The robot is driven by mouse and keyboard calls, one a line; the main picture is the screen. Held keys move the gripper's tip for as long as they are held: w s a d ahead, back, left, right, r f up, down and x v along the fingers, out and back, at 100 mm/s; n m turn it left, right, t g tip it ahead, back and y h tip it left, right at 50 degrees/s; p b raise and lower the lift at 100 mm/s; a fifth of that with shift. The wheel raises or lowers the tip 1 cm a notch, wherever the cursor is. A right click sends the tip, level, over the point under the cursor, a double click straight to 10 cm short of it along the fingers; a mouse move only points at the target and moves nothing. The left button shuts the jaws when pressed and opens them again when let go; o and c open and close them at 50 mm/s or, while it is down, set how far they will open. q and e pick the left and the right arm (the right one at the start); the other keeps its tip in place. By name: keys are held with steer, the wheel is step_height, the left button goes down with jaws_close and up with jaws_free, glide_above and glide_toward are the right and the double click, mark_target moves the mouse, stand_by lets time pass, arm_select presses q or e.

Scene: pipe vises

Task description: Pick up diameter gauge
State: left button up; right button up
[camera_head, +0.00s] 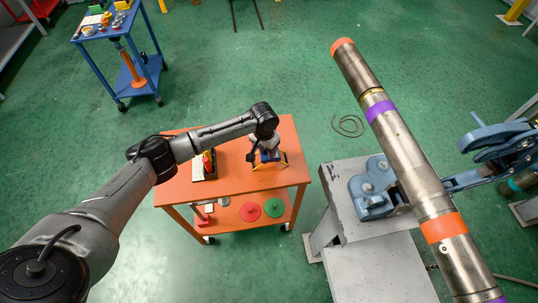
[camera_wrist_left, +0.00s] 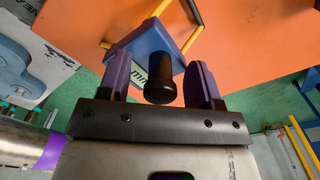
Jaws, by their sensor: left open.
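The diameter gauge is a blue body with yellow arms, a black cylindrical handle and an "mm" label. It is at the right part of the orange cart top in the head view (camera_head: 268,166), partly covered by my left gripper (camera_head: 265,152). In the left wrist view the gauge's blue body (camera_wrist_left: 155,45) lies beyond my left gripper (camera_wrist_left: 160,75). The gripper's purple fingers are open, with the black handle showing between them and a gap on each side. Whether a finger touches the handle cannot be told. My right gripper is not in view.
The orange cart (camera_head: 236,186) also holds a dark tray (camera_head: 204,168) with small items. A red disc (camera_head: 249,211) and a green disc (camera_head: 274,207) lie on its lower shelf. A long metal pipe (camera_head: 400,145) in a blue vise (camera_head: 372,190) stands to the right.

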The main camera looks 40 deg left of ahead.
arm_select(q)
jaws_close()
steer(key=shift+r, duration=0.1)
stand_by(0.4)
